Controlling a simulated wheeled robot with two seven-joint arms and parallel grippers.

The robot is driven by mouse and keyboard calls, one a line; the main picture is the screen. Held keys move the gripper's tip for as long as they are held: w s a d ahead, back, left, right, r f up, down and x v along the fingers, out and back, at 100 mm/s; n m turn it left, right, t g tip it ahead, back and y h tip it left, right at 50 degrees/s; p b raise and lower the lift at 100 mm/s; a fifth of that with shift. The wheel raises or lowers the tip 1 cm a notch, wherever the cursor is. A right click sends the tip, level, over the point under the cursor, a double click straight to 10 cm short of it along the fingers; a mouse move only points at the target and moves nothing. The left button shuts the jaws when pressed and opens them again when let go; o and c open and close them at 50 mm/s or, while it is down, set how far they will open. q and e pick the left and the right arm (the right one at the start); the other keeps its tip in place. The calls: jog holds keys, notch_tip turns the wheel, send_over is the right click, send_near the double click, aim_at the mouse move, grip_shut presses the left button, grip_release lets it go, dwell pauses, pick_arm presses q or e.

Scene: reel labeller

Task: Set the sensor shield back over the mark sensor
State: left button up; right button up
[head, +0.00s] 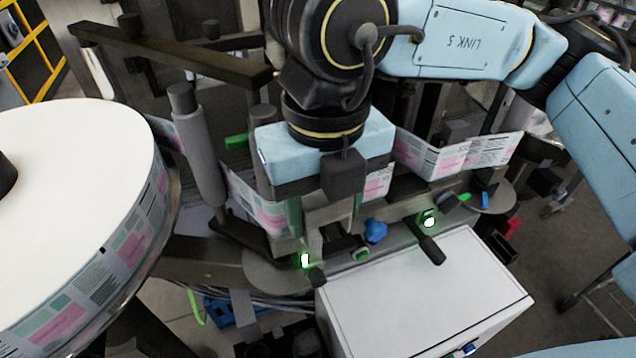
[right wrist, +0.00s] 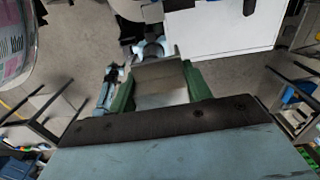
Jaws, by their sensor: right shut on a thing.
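My right gripper (head: 327,226) reaches down from above at the front of the labeller. Its green fingers are shut on a grey, bent metal piece, which I take to be the sensor shield (right wrist: 158,76). In the right wrist view the shield sits between the two fingers (right wrist: 158,92). In the head view the gripper and wrist hide most of it. I cannot make out the mark sensor for certain. A small glowing part (head: 305,260) shows just below the gripper, and another (head: 429,220) shows to the right. I cannot tell whether the shield touches anything. My left gripper is out of view.
A large white label reel (head: 75,190) fills the left. A white cabinet (head: 425,300) stands in front, below the gripper. A blue knob (head: 375,231) is close on the gripper's right. The printed label web (head: 460,155) and a grey roller (head: 200,145) stand nearby.

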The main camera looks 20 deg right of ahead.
jog(key=shift+w+f, duration=0.1)
jog(key=shift+w, duration=0.05)
jog(key=shift+w+a+f, duration=0.1)
jog(key=shift+w+f, duration=0.65)
jog(key=shift+w, duration=0.3)
jog(key=shift+w+f, duration=0.75)
jog(key=shift+w, duration=0.3)
jog(key=shift+w+f, duration=0.2)
jog(key=f+b, duration=0.2)
jog(key=b, duration=0.1)
jog(key=shift+w+f, duration=0.1)
jog(key=shift+w, duration=0.1)
jog(key=shift+s+b, duration=0.2)
jog(key=shift+b, duration=0.1)
jog(key=shift+f+b, duration=2.3)
jog(key=shift+b, duration=0.3)
